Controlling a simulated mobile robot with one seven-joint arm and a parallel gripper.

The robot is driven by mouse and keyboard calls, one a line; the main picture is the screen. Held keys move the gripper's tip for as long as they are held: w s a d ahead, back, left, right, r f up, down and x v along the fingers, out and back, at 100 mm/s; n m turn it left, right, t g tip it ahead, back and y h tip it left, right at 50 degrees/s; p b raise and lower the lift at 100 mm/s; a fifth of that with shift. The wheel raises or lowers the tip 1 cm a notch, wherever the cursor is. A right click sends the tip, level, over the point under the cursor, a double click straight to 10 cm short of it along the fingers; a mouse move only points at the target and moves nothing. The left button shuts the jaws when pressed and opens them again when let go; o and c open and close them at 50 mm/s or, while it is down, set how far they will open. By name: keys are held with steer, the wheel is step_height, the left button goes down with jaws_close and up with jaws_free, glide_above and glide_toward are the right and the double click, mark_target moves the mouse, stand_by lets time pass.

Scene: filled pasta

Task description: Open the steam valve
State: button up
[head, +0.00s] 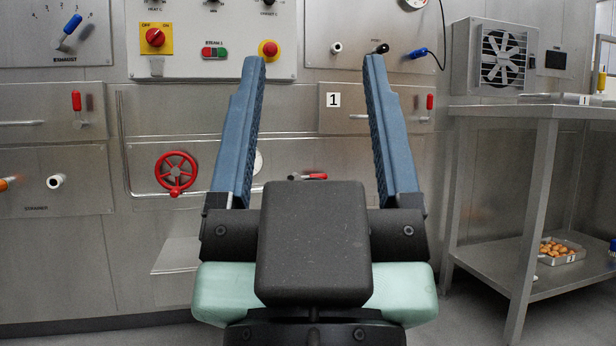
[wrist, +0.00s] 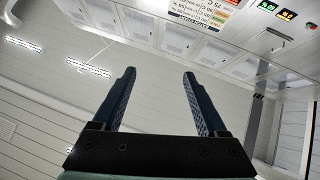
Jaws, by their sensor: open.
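A red handwheel (head: 176,174) is mounted on the steel panel left of centre in the head view, next to a pipe. It has a red knob at its lower rim. I cannot tell from a label whether it is the steam valve. A small red lever handle (head: 314,176) shows between my fingers, lower on the panel, partly hidden by my gripper's body. My gripper (head: 311,62) is open and empty, its two blue fingers pointing up in front of the panel, to the right of the handwheel. The wrist view shows the open gripper (wrist: 158,75) against the ceiling and upper wall.
A control board with a yellow-backed red switch (head: 153,38) and a red button (head: 268,51) is above. A bent pipe (head: 121,140) runs beside the handwheel. A steel table (head: 545,112) stands at right, with a tray of brown pieces (head: 562,250) on its lower shelf.

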stand_by(0.3)
steer(key=shift+r, duration=0.1)
steer(key=c, duration=0.3)
steer(key=shift+r+p, duration=0.3)
steer(key=shift+p, duration=0.15)
steer(key=shift+c, duration=1.4)
step_height(320, 180, up, 6)
steer(key=p, duration=0.5)
steer(key=shift+f, duration=0.2)
jaws_close()
step_height(320, 180, up, 26)
steer(key=p, duration=2.6)
steer(key=shift+f, duration=0.15)
steer(key=shift+w, duration=0.15)
